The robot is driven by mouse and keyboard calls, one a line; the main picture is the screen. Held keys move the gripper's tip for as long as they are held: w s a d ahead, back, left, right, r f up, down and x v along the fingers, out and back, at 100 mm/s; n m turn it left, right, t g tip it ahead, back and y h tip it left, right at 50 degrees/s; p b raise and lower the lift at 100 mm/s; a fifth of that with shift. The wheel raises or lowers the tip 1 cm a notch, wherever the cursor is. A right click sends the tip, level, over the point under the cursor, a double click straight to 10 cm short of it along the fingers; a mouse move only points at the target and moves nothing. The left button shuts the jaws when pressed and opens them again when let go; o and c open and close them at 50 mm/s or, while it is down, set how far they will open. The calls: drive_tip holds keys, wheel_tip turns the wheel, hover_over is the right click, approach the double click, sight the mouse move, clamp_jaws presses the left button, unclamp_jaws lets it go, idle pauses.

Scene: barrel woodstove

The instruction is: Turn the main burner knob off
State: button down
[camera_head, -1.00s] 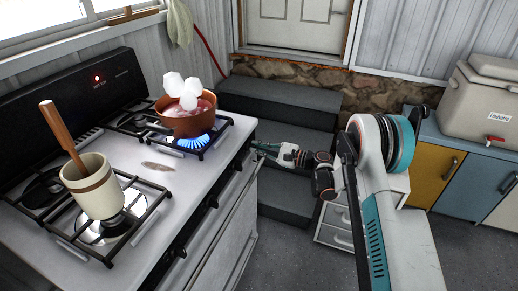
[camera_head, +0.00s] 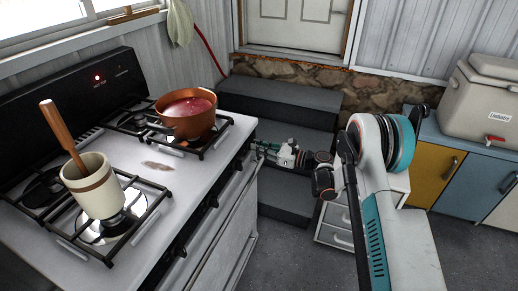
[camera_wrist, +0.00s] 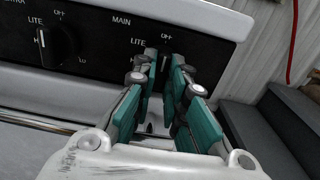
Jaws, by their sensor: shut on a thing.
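The main burner knob (camera_wrist: 166,71) is dark and sits on the stove's black front panel, right of the word MAIN in the wrist view. My gripper (camera_wrist: 166,62) has its teal fingers on both sides of this knob and is shut on it; the fingers hide most of it. The knob's pointer seems to be up, near OFF, but is hard to make out. In the head view my gripper (camera_head: 262,149) reaches the stove's right front corner.
Another knob (camera_wrist: 55,46) with OFF and LITE marks is left of my gripper. A crock with a wooden handle (camera_head: 95,188) stands on the front left burner. Dark steps (camera_head: 275,103) lie beyond the stove's right end. Drawers and cabinets stand at the right.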

drive_tip(key=shift+f, duration=0.1)
idle(0.4)
drive_tip(key=c, duration=1.6)
unclamp_jaws()
drive_tip(key=shift+d, duration=0.15)
drive_tip(key=v, duration=1.1)
drive_tip(key=shift+s+d, duration=0.2)
drive_tip(key=shift+d, duration=0.15)
